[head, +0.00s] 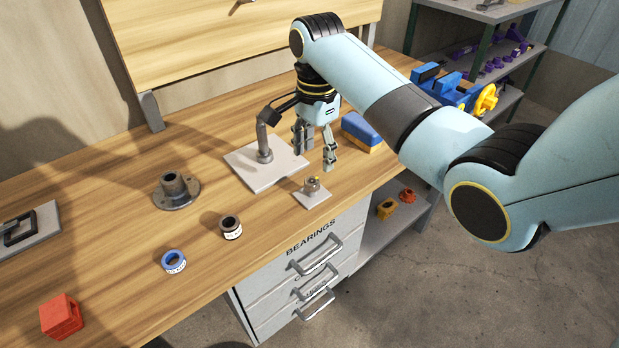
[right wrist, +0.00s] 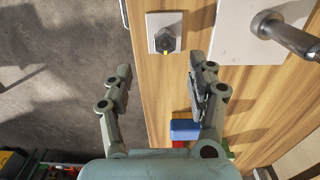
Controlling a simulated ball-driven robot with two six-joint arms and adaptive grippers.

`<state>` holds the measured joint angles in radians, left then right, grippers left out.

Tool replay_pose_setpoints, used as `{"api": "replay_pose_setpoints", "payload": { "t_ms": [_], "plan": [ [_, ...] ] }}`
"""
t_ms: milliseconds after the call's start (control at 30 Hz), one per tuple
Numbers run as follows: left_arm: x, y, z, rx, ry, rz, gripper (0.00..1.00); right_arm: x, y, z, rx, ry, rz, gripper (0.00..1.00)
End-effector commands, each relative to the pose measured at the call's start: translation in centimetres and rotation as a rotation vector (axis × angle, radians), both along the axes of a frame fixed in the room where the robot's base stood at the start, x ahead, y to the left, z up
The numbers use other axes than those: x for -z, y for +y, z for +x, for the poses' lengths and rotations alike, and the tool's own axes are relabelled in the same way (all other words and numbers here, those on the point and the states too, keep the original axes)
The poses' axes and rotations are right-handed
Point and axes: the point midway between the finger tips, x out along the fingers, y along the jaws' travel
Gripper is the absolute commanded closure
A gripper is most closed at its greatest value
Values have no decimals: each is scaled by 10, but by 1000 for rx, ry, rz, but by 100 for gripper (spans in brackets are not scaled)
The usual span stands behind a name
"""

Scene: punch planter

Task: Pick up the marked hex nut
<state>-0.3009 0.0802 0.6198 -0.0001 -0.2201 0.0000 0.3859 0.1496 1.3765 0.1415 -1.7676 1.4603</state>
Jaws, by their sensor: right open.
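The hex nut (head: 312,186) sits on a small white plate (head: 313,199) near the front edge of the workbench. It looks dark grey with a yellow mark, and it also shows in the right wrist view (right wrist: 166,40), beyond the fingertips. My right gripper (head: 314,160) is open and empty, pointing down above and slightly behind the nut. In the right wrist view its fingers (right wrist: 160,70) are wide apart, with nothing between them. My left gripper is not in view.
Beside the nut, a larger white plate (head: 243,176) holds an upright grey post with a handle (head: 264,140). A blue and yellow block (head: 361,130) lies to the right. A flanged part (head: 176,190), rings (head: 174,261) and a red block (head: 61,316) stand left. The front edge is close.

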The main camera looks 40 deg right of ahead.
Motion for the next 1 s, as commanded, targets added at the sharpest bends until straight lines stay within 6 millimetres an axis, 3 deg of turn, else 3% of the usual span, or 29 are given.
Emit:
{"api": "replay_pose_setpoints", "payload": {
  "t_ms": [600,867,1000],
  "plan": [
    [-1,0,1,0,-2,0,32,75,4,7,-1,1,0,42],
    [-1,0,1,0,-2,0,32,79,4,7,-1,-1,-1,42],
    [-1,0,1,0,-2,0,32,79,4,7,-1,0,-1,59]
  ]
}}
